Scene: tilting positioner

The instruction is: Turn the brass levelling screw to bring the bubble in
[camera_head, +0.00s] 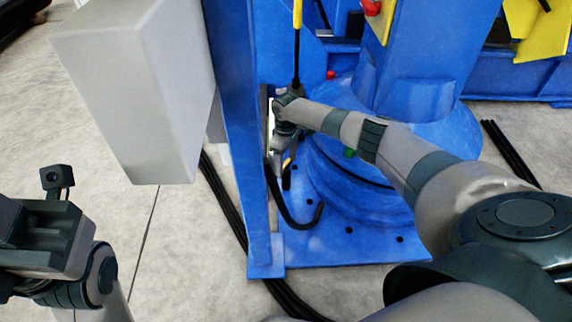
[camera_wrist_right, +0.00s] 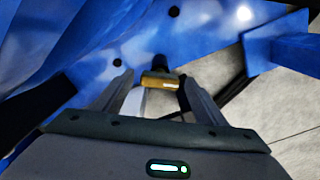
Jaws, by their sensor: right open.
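The brass levelling screw (camera_wrist_right: 160,82) shows in the right wrist view as a short golden cylinder with a dark end behind it. It lies between the fingertips of my right gripper (camera_wrist_right: 161,88), which is open with a finger on each side. I cannot tell whether either finger touches it. In the head view my right gripper (camera_head: 279,164) reaches down beside the blue post, and a small yellow bit of the screw (camera_head: 287,163) shows by it. My left wrist (camera_head: 50,238) is at the lower left, its fingers not visible. I cannot make out the bubble.
A blue post (camera_head: 246,130) stands just left of my right gripper, with a grey box (camera_head: 140,90) beside it. The blue round base (camera_head: 360,190) stands to the right on a bolted plate. Black cables (camera_head: 222,200) run along the floor. Open concrete lies at left.

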